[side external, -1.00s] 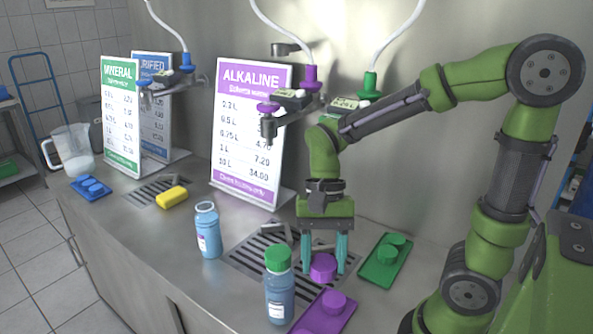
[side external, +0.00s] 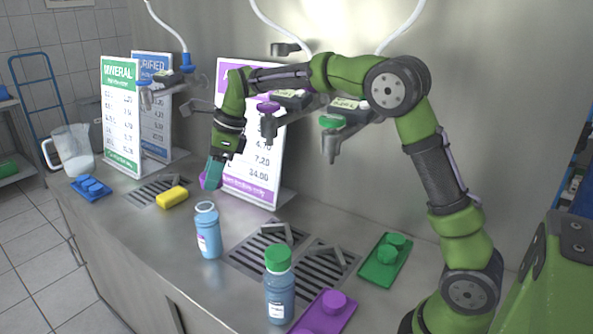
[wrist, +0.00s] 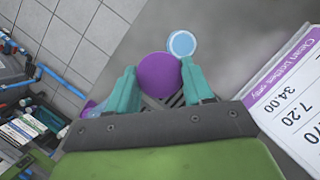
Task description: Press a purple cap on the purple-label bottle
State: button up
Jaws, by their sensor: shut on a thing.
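My gripper (side external: 211,174) is shut on a purple cap (wrist: 159,75), which shows between the teal fingers in the wrist view. In the side view the cap (side external: 204,181) is mostly hidden by the fingers. It is above and slightly behind the open-topped purple-label bottle (side external: 208,235), apart from it. The bottle stands upright on the counter; its round open mouth (wrist: 181,43) shows just beyond the cap in the wrist view.
A bottle with a green cap (side external: 279,285) stands to the right of the purple-label bottle. A green tray (side external: 372,272) with caps lies farther right. A yellow sponge (side external: 172,197) lies to the left. The purple sign (side external: 262,187) stands behind, near my gripper.

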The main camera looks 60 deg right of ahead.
aim_at(204, 200)
jog(key=w+m, duration=0.1)
jog(key=w, duration=0.1)
jog(key=w+m, duration=0.1)
jog(key=w, duration=0.1)
jog(key=shift+w+d+m+t+h, duration=0.2)
jog(key=shift+w+m+t+h, duration=0.1)
jog(key=shift+m+t+h, duration=0.1)
jog(key=shift+f, duration=2.55)
jog(key=shift+f, duration=0.45)
jog(key=shift+f, duration=0.3)
jog(key=o, duration=0.3)
jog(key=c, duration=0.3)
jog(key=shift+c, duration=0.2)
jog(key=shift+f, duration=0.65)
